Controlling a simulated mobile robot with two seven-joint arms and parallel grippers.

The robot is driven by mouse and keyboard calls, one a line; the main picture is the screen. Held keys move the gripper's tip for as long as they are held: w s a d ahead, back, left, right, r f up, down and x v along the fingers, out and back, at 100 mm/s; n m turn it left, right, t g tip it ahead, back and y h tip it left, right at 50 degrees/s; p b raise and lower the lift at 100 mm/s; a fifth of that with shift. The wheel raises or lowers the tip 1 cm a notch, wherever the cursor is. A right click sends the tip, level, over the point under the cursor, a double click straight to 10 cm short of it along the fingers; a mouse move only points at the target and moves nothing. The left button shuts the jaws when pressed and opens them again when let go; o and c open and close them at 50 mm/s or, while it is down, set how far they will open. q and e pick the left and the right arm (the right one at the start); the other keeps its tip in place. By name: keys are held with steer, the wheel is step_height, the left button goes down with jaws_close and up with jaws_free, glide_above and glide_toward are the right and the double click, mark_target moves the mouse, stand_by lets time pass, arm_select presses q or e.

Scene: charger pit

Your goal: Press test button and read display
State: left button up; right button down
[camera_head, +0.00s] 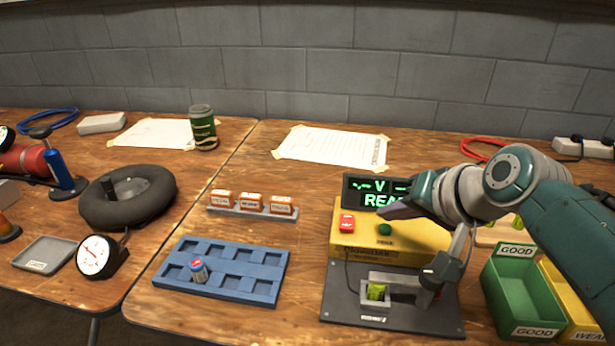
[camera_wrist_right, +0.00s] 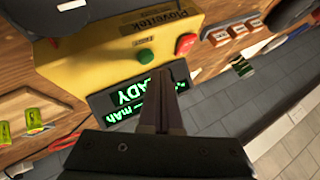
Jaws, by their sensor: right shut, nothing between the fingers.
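The yellow tester (camera_head: 415,240) stands on a dark base plate. It has a red button (camera_head: 347,222) and a green button (camera_head: 385,229) on top. Its dark display (camera_head: 376,199) shows green text, partly hidden by my right gripper (camera_head: 384,212). In the right wrist view the display (camera_wrist_right: 128,97) reads "READY" and "mAh". There the red button (camera_wrist_right: 186,43) and green button (camera_wrist_right: 147,56) lie beyond my shut, empty fingers (camera_wrist_right: 163,90). In the head view the fingertips are near the green button; contact cannot be told. A green cell (camera_head: 376,291) sits in the tester's front cradle. My left gripper is out of view.
A blue tray (camera_head: 240,290) with one upright cell (camera_head: 198,270) lies left of the tester. Behind it is a rack (camera_head: 250,210) of labelled blocks. Green (camera_head: 497,300) and yellow bins stand at right, under my right arm. A gauge (camera_head: 98,258) and tyre (camera_head: 128,197) are at left.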

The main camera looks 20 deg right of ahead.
mark_target(388, 237)
steer(key=shift+f, duration=0.1)
stand_by(0.3)
steer(key=shift+f, duration=0.3)
steer(key=shift+f+b, duration=0.4)
steer(key=shift+f, duration=0.05)
stand_by(0.6)
steer(key=shift+r+p, duration=0.9)
steer(key=shift+p, duration=0.1)
step_height(388, 237, up, 5)
steer(key=p, duration=0.5)
